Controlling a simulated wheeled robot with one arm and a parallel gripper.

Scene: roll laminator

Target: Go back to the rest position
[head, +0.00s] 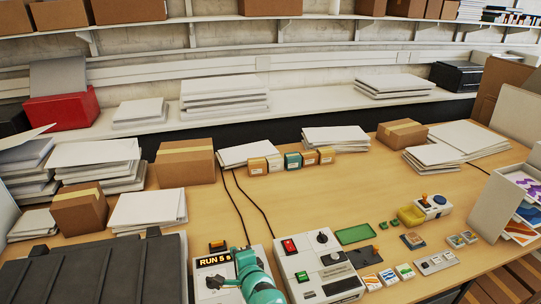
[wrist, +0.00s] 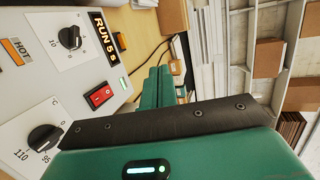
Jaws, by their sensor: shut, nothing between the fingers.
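The wrist view also shows the display (wrist: 108,36), a red rocker switch (wrist: 100,97), an upper black dial (wrist: 70,37) and a lower black dial (wrist: 46,138) on white plates. The fingers appear apart from these controls. Part of the left panel is hidden behind my gripper in the head view.
A second control box (head: 318,268) with a red switch and dial stands right of my gripper. A black ribbed machine (head: 95,272) lies at left. Cartons (head: 186,162) and paper stacks (head: 97,155) line the back. The middle table is largely clear.

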